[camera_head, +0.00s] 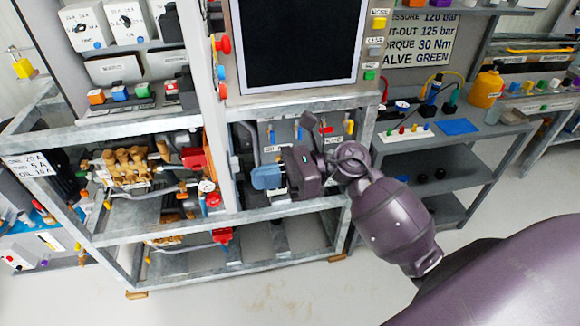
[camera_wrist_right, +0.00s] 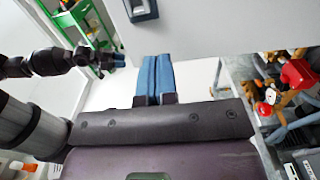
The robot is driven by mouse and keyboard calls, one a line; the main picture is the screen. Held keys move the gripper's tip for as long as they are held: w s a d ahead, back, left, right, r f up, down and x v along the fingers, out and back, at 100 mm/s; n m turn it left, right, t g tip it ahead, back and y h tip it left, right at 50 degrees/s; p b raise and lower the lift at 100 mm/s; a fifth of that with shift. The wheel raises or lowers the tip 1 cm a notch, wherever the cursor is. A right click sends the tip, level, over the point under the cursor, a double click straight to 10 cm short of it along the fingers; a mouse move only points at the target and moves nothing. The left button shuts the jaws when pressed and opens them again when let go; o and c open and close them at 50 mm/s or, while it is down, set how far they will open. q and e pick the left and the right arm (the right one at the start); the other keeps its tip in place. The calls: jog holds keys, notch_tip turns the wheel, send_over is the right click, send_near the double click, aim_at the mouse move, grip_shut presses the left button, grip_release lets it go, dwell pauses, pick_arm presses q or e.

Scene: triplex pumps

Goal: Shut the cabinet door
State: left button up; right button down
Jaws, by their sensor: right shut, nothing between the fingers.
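The cabinet door looks like the pale grey panel (camera_head: 208,75) that stands out, nearly edge-on, at the right side of the open cabinet (camera_head: 38,50) in the head view. In the right wrist view it fills the top right as a flat pale panel (camera_wrist_right: 220,25) with a dark handle (camera_wrist_right: 140,8). My right gripper (camera_head: 268,177) is shut and empty, to the right of the panel. Its blue fingers (camera_wrist_right: 153,75) point toward the panel's lower edge; contact cannot be told. My left gripper (camera_wrist_right: 115,61) shows small in the right wrist view, its jaws unclear.
The open cabinet holds white boxes (camera_head: 88,25) and coloured modules. A grey metal frame (camera_head: 275,205) with brass pumps (camera_head: 125,165) and a red part (camera_head: 193,158) stands below. A dark screen (camera_head: 295,40) is right of the panel. Floor in front (camera_head: 255,295) is clear.

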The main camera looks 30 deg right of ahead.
jog(key=x, duration=0.3)
jog(key=shift+a+p, duration=0.1)
jog(key=shift+p, duration=0.25)
jog(key=shift+a, duration=0.1)
